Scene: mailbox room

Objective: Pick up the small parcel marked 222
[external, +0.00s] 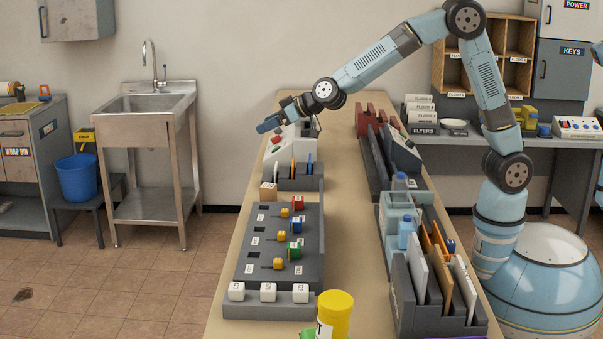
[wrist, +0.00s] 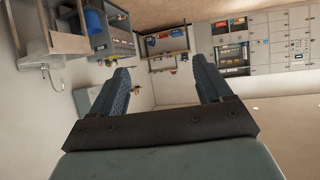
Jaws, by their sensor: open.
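My gripper (external: 268,124) is raised at the far left end of my outstretched arm, above the back part of the long table. In the wrist view its two fingers stand wide apart with nothing between them (wrist: 163,72). A small tan box (external: 268,191) stands at the back left corner of a dark slotted board. Three small white blocks with dark marks sit along the board's front: left (external: 236,291), middle (external: 268,292) and right (external: 300,293). The marks are too small to read surely, so I cannot tell which thing bears 222. My gripper is well behind and above them all.
The dark board (external: 256,262) holds red, blue, green and yellow pieces. A grey rack (external: 298,184) stands behind it. Envelope holders (external: 405,300) and blue bottles (external: 405,230) line the right. A bare table strip (external: 350,220) runs between.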

